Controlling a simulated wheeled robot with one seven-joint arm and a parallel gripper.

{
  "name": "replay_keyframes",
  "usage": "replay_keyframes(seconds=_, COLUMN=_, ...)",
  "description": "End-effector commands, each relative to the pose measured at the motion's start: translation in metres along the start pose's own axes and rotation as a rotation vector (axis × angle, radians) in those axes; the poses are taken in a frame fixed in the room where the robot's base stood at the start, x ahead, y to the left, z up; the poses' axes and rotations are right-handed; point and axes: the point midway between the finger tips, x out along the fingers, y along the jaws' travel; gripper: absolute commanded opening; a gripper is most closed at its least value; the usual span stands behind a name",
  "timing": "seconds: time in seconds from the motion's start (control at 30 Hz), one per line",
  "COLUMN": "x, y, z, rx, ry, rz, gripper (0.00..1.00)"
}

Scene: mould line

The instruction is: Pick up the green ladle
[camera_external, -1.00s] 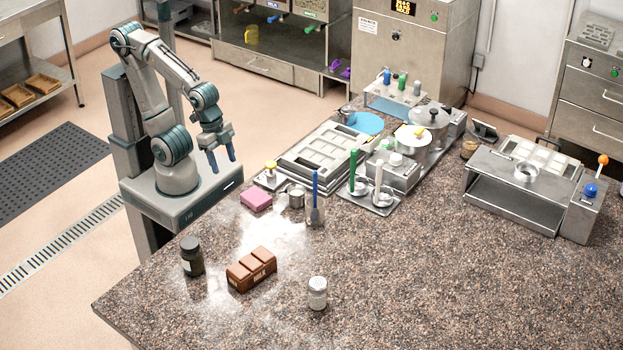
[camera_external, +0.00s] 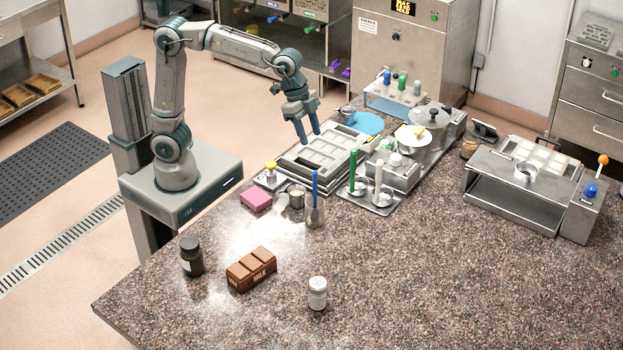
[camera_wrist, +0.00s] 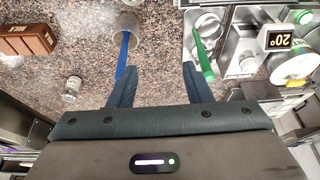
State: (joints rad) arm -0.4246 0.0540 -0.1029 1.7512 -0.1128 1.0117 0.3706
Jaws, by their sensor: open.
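The green ladle (camera_external: 353,168) stands with its handle upright on a small metal tray (camera_external: 383,209), left of a white-handled ladle (camera_external: 378,178). In the wrist view the green handle (camera_wrist: 203,55) points towards the camera, close to the right finger. My gripper (camera_external: 308,140) is open and empty, above the metal mould tray and behind and left of the green ladle in the outside view. In the wrist view my gripper's two fingers (camera_wrist: 155,85) are spread, with only countertop showing between them.
A blue spatula (camera_external: 315,190) stands in a clear container left of the ladles; it also shows in the wrist view (camera_wrist: 123,55). A heated unit with a pot lid (camera_external: 430,113) stands to the right. The mould tray (camera_external: 290,174) lies behind. The front counter (camera_external: 430,270) is mostly clear.

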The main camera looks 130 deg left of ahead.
Motion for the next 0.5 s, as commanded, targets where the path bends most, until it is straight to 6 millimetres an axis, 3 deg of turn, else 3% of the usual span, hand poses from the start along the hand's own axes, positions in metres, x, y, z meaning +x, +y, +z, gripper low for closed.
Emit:
replay_keyframes(seconds=0.03, x=0.001, y=-0.019, z=-0.015, rx=-0.008, ry=0.008, rz=0.001, gripper=0.45)
replay_keyframes(seconds=0.2, x=0.003, y=-0.062, z=-0.046, rx=-0.007, ry=0.037, rz=0.005, gripper=0.45)
replay_keyframes(seconds=0.37, x=0.006, y=-0.078, z=-0.055, rx=-0.005, ry=0.048, rz=0.007, gripper=0.45)
replay_keyframes(seconds=0.5, x=0.026, y=-0.079, z=-0.057, rx=-0.004, ry=0.047, rz=0.009, gripper=0.45)
